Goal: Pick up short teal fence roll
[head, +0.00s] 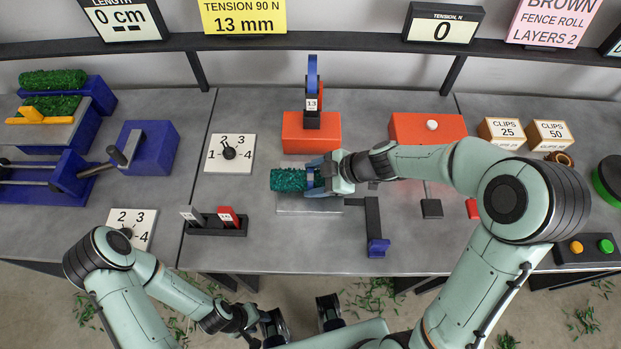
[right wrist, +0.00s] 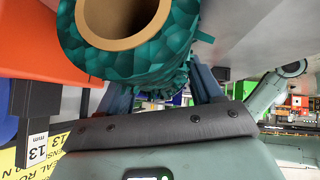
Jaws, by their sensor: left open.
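The short teal fence roll (head: 288,179) lies level above a light metal plate (head: 300,205) at the middle of the table. Its brown hollow core shows in the right wrist view, ringed by teal mesh (right wrist: 170,65). My right gripper (head: 316,178) has its fingers on both sides of the roll's right part and appears shut on it. I cannot tell whether the roll touches the plate. My left gripper (head: 301,318) is open and empty in front of the table's near edge.
An orange block with a blue holder (head: 311,130) stands just behind the roll. A slotted holder (head: 216,226) is front left, a dark bracket with a blue end (head: 378,246) front right. A numbered dial (head: 229,153) lies left. Blue machinery fills the far left.

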